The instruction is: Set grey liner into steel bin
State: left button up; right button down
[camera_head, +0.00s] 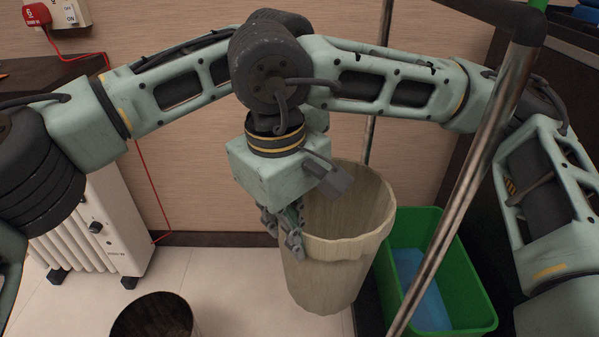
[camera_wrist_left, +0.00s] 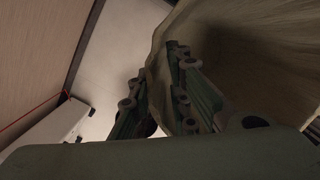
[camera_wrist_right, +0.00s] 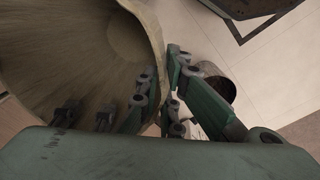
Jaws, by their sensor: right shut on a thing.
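The liner (camera_head: 343,262), a pale grey-beige tapered tub with an open top, hangs in the air, slightly tilted. My right gripper (camera_head: 281,236) is shut on its left rim, one finger inside and one outside. The liner also fills the left of the right wrist view (camera_wrist_right: 60,65). My left gripper (camera_wrist_left: 153,85) is mostly hidden in the head view; in its wrist view its fingers are apart, either side of the liner's rim (camera_wrist_left: 240,50). The steel bin (camera_head: 152,314) stands on the floor, lower left of the liner, its base cut off by the frame.
A green crate (camera_head: 473,295) with something blue in it stands right of the liner. A slanted metal pole (camera_head: 468,190) crosses in front of it. A white radiator (camera_head: 110,225) stands at the left. Pale floor is free between radiator and liner.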

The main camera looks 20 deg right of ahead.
jog(key=c, duration=1.8)
grip_release()
jog(key=shift+a, duration=0.1)
jog(key=shift+c, duration=0.2)
